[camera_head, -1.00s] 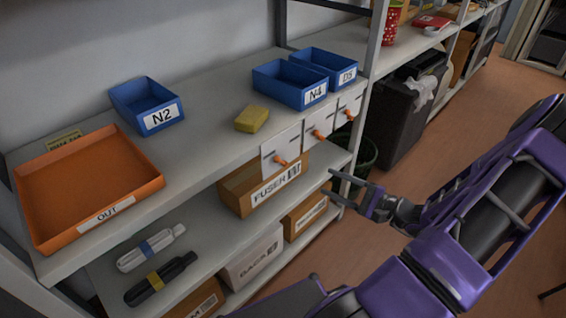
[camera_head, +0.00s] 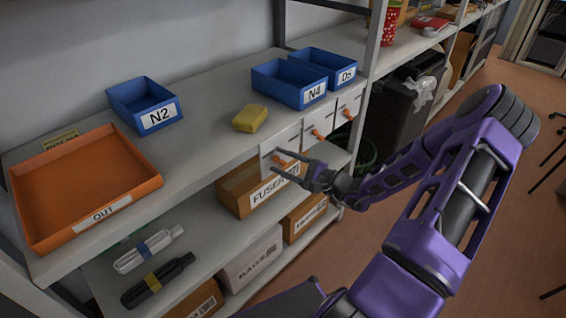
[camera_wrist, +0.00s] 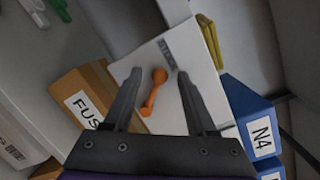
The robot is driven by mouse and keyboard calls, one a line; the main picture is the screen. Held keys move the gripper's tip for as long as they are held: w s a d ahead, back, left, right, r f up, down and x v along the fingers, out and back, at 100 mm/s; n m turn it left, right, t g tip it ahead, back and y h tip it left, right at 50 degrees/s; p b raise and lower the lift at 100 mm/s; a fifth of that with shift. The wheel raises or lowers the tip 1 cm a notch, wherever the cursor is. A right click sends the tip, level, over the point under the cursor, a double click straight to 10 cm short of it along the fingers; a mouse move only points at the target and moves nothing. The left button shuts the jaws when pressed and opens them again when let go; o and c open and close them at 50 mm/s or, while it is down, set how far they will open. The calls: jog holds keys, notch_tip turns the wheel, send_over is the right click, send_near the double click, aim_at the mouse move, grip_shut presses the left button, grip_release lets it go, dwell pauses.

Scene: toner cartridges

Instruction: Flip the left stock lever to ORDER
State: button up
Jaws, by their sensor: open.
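The left stock lever is a small orange handle (camera_head: 281,158) on a white plate (camera_head: 267,147) at the upper shelf's front edge. My gripper (camera_head: 279,162) is open at this lever, with one finger on either side. It also shows in the wrist view (camera_wrist: 160,75). I cannot tell whether a finger touches the lever.
Two more orange levers, the middle one (camera_head: 318,134) and the right one (camera_head: 346,113), sit to the right. A yellow block (camera_head: 250,118), blue bins N2 (camera_head: 146,105) and N4 (camera_head: 290,83), and an orange OUT tray (camera_head: 84,186) stand above. A FUSER box (camera_head: 238,190) sits below.

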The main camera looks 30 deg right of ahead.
aim_at(290, 145)
grip_shut()
jog(key=shift+d+r, duration=0.1)
dwell(0.4)
jog(key=m, duration=0.1)
jog(key=m+p, duration=0.1)
jog(key=d+m+p, duration=0.1)
jog(key=shift+w+r+t, duration=0.25)
jog(key=shift+r+t, duration=0.05)
jog(key=shift+r, duration=0.1)
jog(key=d+m+p, duration=0.1)
jog(key=m, duration=0.2)
jog(key=d+m+t+p, duration=0.1)
jog(key=m, duration=0.2)
jog(key=w+d+m+t+p, duration=0.1)
jog(key=m, duration=0.2)
jog(key=shift+w+d+f, duration=0.1)
jog(key=shift+d+f, duration=0.05)
jog(key=shift+d, duration=0.15)
jog(key=shift+w+d+f+m+t+h+p, duration=0.1)
jog(key=shift+d+f+m+t+h+p, duration=0.15)
jog(key=shift+m, duration=0.7)
jog(key=shift+w+d+f+m+h+p, duration=0.15)
jog(key=shift+d+m+h, duration=0.15)
jog(key=shift+m, duration=0.7)
jog(key=shift+w+d+f+m+t+h+p, duration=0.1)
jog(key=shift+d+f+m+t+h+p, duration=0.15)
jog(key=shift+m, duration=0.7)
